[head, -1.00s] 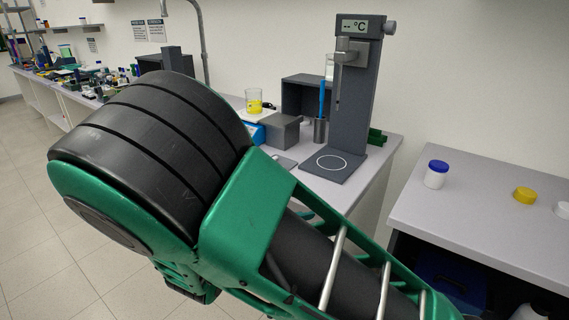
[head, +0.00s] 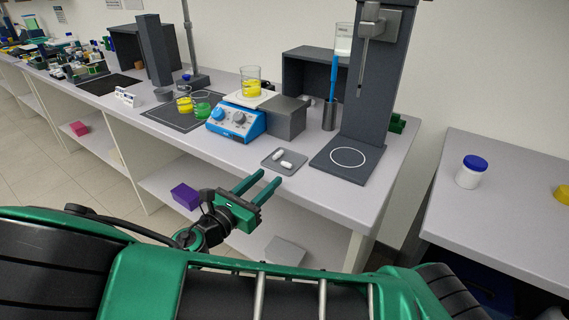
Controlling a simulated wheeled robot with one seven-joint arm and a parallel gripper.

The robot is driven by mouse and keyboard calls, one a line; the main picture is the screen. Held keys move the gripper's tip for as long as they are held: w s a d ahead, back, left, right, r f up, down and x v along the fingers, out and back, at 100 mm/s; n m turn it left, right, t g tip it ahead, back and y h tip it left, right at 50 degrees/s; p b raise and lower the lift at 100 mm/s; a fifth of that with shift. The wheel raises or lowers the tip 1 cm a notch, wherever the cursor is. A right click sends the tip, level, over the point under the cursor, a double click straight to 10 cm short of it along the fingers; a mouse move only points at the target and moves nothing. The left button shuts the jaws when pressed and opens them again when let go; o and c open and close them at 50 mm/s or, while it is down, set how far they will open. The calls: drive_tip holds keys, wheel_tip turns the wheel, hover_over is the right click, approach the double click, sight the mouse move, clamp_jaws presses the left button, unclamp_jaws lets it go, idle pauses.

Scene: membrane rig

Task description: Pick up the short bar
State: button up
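Two small white bars lie on a small grey tray (head: 270,164) near the front edge of the bench. One bar (head: 278,155) is toward the back left, the other (head: 287,165) toward the front right. They are too small to tell surely which is the shorter. My gripper (head: 271,176) has two green fingers spread apart with nothing between them. In the picture its fingertips are just in front of and below the tray, apart from both bars.
A blue stirrer (head: 236,122) with a beaker of yellow liquid (head: 250,82) and a grey block (head: 286,118) stand behind the tray. A tall dark stand (head: 371,100) is at right. Shelf items include a purple box (head: 186,196).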

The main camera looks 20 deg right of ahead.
sight(286, 164)
drive_tip(key=x, duration=0.7)
drive_tip(key=shift+d, duration=0.25)
drive_tip(key=c, duration=0.8)
